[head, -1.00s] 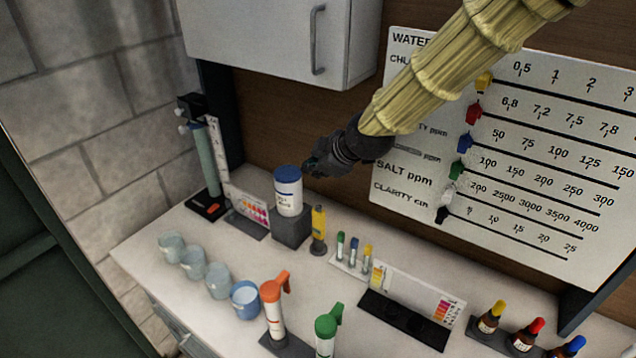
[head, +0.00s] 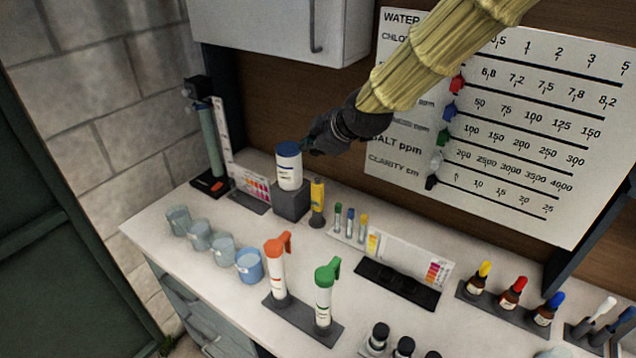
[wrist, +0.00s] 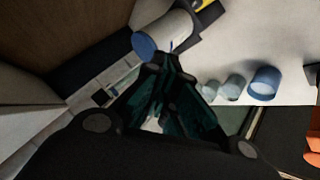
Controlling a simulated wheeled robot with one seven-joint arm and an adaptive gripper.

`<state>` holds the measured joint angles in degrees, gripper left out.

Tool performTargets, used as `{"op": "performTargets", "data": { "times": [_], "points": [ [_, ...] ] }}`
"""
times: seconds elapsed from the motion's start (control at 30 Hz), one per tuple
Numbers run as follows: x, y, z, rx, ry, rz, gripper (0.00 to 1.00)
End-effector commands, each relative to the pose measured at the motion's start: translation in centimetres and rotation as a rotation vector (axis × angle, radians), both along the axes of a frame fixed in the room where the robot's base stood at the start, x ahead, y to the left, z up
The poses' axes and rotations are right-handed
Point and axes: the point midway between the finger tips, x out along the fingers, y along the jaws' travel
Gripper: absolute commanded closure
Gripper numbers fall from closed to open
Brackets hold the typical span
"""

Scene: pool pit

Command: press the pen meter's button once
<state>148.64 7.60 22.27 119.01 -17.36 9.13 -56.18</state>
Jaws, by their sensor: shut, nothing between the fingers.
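The yellow pen meter (head: 317,196) stands upright in a dark round base on the counter, just right of the grey block. A small yellow part, likely the same meter (wrist: 204,4), shows at the top edge of the wrist view. Its button is too small to make out. My gripper (head: 308,143) is shut and empty, in the air by the blue lid of the white tub, above and behind the meter. In the wrist view the closed fingers (wrist: 158,62) point toward the tub's lid.
The white tub (head: 289,170) stands on the grey block (head: 291,203) beside the meter. Small vials (head: 350,222) stand to the meter's right. Several cups (head: 222,248) and two capped tubes (head: 277,270) stand in front. The wall chart (head: 500,150) is behind.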

Motion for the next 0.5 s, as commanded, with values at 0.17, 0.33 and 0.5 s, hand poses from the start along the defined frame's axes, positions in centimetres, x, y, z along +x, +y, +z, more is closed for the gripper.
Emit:
{"op": "performTargets", "data": {
  "times": [0.17,0.33,0.5],
  "points": [
    [2.3,-0.3,-4.1,0.001,0.023,-0.005,1.00],
    [1.6,-0.4,-5.2,0.002,0.014,-0.007,1.00],
    [-0.7,-0.3,-5.4,0.001,-0.007,-0.005,1.00]
  ]
}}
